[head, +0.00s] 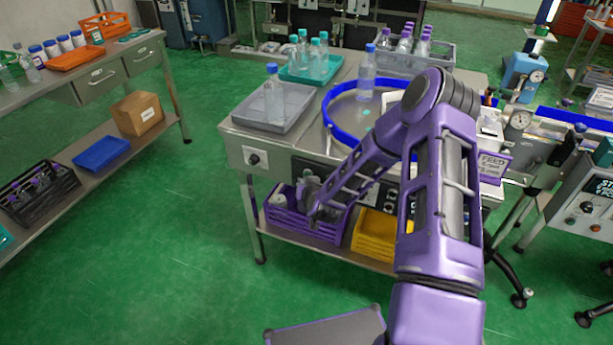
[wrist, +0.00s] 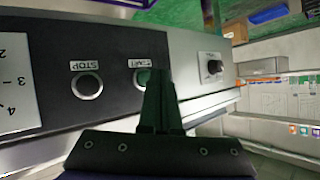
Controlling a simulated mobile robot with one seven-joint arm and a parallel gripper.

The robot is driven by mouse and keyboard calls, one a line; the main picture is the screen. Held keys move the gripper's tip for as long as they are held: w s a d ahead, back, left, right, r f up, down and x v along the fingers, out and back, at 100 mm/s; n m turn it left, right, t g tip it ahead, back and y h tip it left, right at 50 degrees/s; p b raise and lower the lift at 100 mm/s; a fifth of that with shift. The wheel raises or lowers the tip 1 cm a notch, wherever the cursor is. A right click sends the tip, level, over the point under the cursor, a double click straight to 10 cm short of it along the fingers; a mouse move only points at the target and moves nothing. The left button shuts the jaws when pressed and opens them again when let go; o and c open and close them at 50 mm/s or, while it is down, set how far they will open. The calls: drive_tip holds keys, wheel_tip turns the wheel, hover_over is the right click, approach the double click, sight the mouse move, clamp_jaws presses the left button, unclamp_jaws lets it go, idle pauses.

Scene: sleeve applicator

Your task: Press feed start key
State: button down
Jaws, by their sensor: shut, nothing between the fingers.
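The START key (wrist: 142,78), a round metal-ringed button with a greenish centre, sits on a dark panel strip in the wrist view. The picture is upside down, so its label reads inverted. My gripper (wrist: 159,74) is shut and empty. Its fingertips overlap the right part of the START key in that view; I cannot tell whether they touch it. In the head view my gripper (head: 314,196) is low in front of the feed table's front panel (head: 305,168). My arm hides part of that panel, and the key cannot be made out there.
A STOP key (wrist: 87,86) is beside START in the wrist view, with a white numbered dial plate (wrist: 15,85) beyond it. A black knob (wrist: 214,67) is on the other side. A purple crate (head: 325,228) and yellow crate (head: 372,235) stand on the shelf below.

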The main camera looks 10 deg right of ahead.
idle(0.7)
drive_tip(key=shift+w+d+b, duration=0.25)
drive_tip(key=shift+w+b, duration=0.1)
